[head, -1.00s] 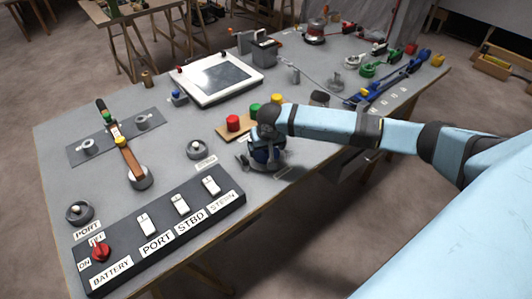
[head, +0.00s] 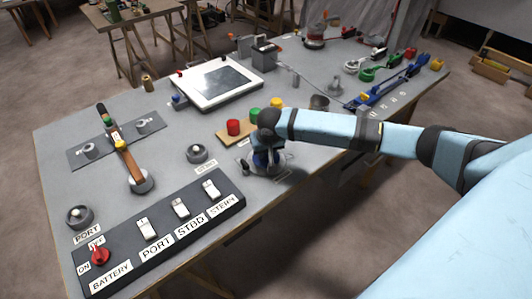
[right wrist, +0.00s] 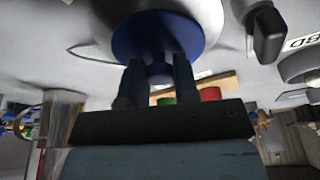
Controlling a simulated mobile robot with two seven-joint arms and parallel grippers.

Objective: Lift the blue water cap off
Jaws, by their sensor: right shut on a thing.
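The blue water cap (right wrist: 140,36) is a round blue disc with a small knob in the right wrist view. My right gripper (right wrist: 155,74) is shut on that knob, one dark finger on each side. In the head view the cap (head: 263,160) shows only partly, below my right gripper (head: 267,146), over a round grey fitting (head: 268,170) at the bench's front edge. I cannot tell whether the cap touches the fitting. My left gripper is not in view.
A board with red (head: 233,127), green and yellow buttons stands just behind the cap. A grey cup (head: 320,102) is to its right. A labelled switch panel (head: 130,247) lies at front left. A framed screen (head: 218,82) is farther back.

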